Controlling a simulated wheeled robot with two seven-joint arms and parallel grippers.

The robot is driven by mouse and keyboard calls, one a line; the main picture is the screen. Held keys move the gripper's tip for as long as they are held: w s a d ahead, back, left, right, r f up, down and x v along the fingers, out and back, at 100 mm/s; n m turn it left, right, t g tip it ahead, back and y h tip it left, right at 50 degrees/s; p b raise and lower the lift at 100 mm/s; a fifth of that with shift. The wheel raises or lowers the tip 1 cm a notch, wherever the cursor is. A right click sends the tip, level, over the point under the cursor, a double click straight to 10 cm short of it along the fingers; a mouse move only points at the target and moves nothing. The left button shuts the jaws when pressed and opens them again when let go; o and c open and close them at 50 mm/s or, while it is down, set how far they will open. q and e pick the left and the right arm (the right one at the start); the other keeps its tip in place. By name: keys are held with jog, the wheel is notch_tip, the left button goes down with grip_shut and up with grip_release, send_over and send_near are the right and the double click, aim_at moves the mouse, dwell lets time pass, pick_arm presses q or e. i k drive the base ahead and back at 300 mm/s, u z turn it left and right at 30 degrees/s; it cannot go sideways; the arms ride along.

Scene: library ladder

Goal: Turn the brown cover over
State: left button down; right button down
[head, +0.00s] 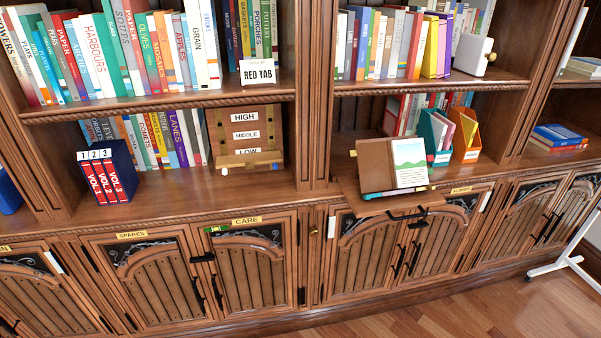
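A brown cover (375,164) stands tilted on a small wooden ledge (370,206) that juts out from the cabinet, right of the middle in the head view. A white page or card (409,164) with a green landscape picture is against its right side. I cannot tell whether the two are joined. A thin strip with coloured parts (394,192) lies at their foot. What is behind the cover is hidden. Neither of my grippers is in view.
Bookshelves full of upright books rise behind. A blue volume set (108,172) and a board with labels (245,137) stand on the left shelf. Teal (435,137) and orange (466,135) file holders stand right of the cover. Closed cabinet doors with black handles are below.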

aim_at(373, 160)
jog(key=u, duration=0.5)
jog(key=i, duration=0.75)
jog(key=u, duration=0.25)
